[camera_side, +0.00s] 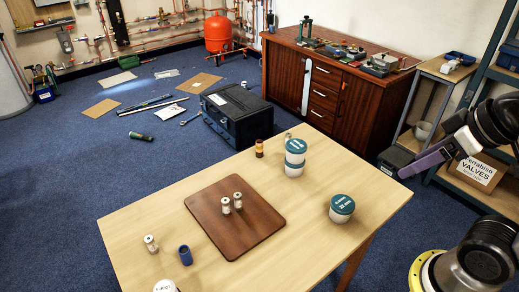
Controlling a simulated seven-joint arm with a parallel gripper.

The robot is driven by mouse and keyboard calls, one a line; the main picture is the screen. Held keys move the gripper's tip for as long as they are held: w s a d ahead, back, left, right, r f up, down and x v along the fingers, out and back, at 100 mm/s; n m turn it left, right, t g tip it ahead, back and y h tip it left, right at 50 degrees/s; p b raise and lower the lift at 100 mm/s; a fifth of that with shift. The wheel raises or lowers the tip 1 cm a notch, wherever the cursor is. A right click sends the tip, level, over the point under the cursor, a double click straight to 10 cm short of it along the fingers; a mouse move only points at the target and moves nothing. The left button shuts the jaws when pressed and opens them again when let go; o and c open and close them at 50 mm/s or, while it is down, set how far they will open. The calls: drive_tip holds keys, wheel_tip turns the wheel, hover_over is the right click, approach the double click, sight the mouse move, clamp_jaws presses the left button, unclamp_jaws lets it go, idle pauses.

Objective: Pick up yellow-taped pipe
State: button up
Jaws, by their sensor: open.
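A short upright pipe piece with a yellow-orange band (259,148) and darker brown-red parts stands near the far edge of the wooden table (330,240). My gripper (432,146) is at the right side, beyond the table's right corner, well away from the pipe. It is open and I see nothing held in it. Its fingertips are not clear.
A brown board (217,226) holds two small whitish fittings (232,203). Another whitish fitting (151,243) and a blue-banded piece (185,255) stand left of it. A teal-lidded tub (342,208) stands at right. The table between tubs and board is clear.

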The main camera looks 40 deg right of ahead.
drive_tip(key=w+r+t, duration=0.2)
drive_tip(key=w+r, duration=0.5)
drive_tip(key=w, duration=0.1)
drive_tip(key=g, duration=0.4)
hover_over(261, 143)
drive_tip(key=s, duration=0.4)
wheel_tip(261, 143, down, 24)
drive_tip(key=x, duration=0.7)
drive_tip(key=shift+d+f, duration=0.15)
drive_tip(key=shift+x, duration=3.05)
drive_tip(key=shift+w, duration=0.15)
